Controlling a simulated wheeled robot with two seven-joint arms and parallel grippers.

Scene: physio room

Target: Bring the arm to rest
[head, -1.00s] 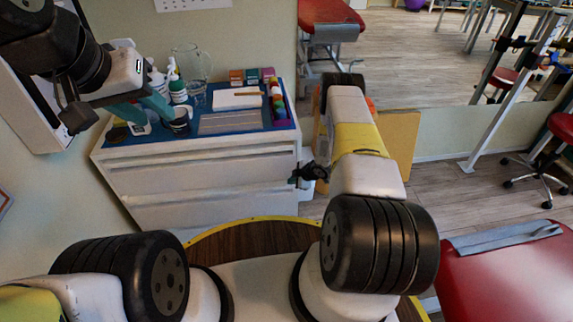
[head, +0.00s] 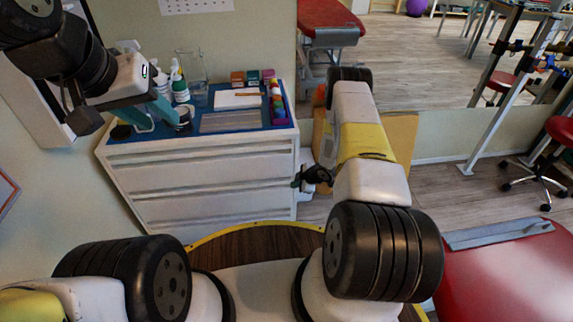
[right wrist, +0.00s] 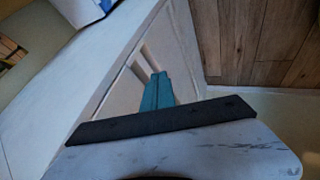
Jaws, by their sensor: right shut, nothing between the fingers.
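My right arm reaches forward in the middle of the head view. Its gripper (head: 298,183) is small and partly hidden by the arm there, beside the right side of the white drawer cabinet (head: 200,175). In the right wrist view the teal fingers (right wrist: 157,92) are together with nothing between them. My left gripper (head: 150,113) hangs in from the upper left, over the left part of the cabinet top. Its teal fingers look apart, with nothing seen held between them. Whether it touches the small dark cup (head: 183,118) behind it I cannot tell.
The cabinet top carries bottles (head: 179,84), a glass jug (head: 193,75), a grey tray (head: 230,121) and a row of coloured pieces (head: 277,101). A red couch (head: 510,275) stands at right, a stool (head: 560,130) behind it. The floor (head: 440,185) between is clear.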

